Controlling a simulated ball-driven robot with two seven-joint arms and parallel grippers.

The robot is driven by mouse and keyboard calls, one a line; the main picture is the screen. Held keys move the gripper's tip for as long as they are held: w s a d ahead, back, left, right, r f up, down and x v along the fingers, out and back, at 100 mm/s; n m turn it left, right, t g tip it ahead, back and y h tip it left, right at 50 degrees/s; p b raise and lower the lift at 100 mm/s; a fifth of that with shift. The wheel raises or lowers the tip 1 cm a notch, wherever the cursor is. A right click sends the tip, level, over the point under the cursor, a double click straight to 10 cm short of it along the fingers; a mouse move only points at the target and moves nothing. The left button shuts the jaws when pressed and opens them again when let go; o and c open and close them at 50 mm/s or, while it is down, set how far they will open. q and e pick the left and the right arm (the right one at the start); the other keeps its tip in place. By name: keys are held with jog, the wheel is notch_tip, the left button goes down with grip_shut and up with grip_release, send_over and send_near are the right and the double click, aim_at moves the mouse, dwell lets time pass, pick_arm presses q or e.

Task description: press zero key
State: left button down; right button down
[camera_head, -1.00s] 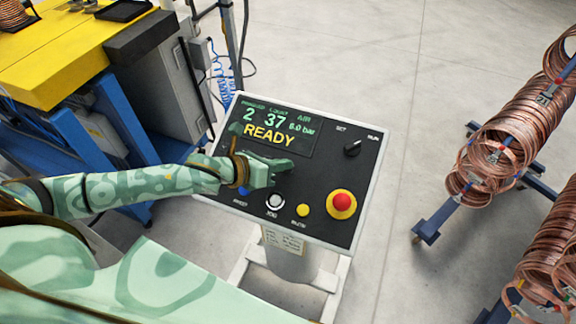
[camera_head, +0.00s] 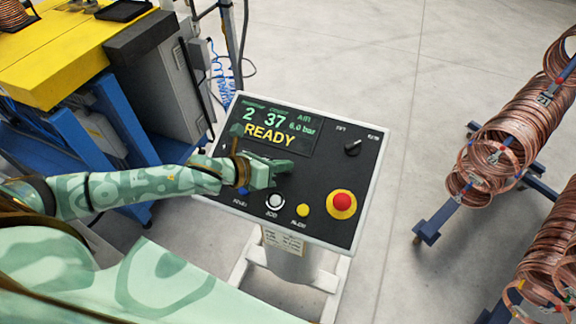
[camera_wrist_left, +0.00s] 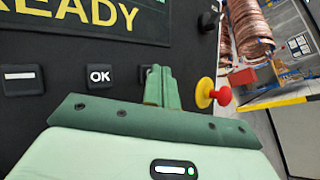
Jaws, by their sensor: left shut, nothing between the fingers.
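The control panel (camera_head: 323,199) is a dark sloped face with a white rim on a pedestal. Its display (camera_head: 268,130) reads READY, with 2, 37 and 6.0 bar. My left gripper (camera_head: 288,167) is shut and empty, over the panel just below the display. In the left wrist view its fingertips (camera_wrist_left: 158,74) stand in front of a dark key (camera_wrist_left: 145,76), mostly hidden, its label unreadable. I cannot tell whether the fingertips touch the panel. My right gripper is not in view.
A red mushroom button (camera_head: 342,201) on a yellow base, a yellow button (camera_head: 303,210), a white button (camera_head: 274,201) and a black rotary switch (camera_head: 353,148) sit on the panel. Copper coils (camera_head: 515,135) hang on blue racks at the right. A yellow-topped machine (camera_head: 55,55) stands left.

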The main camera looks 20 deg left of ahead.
pick_arm(q)
jog(key=shift+w+f, duration=0.15)
jog(key=shift+f, duration=0.25)
dwell(0.6)
jog(key=shift+s+r+p, duration=0.35)
jog(key=shift+r+p, duration=0.4)
jog(key=shift+r, duration=0.1)
jog(key=r+p, duration=0.1)
jog(key=s+r+p, duration=0.1)
jog(key=r+p, duration=0.1)
jog(key=shift+s+r+p, duration=0.5)
jog(key=shift+r+p, duration=0.25)
jog(key=shift+p, duration=0.25)
jog(key=shift+d, duration=0.1)
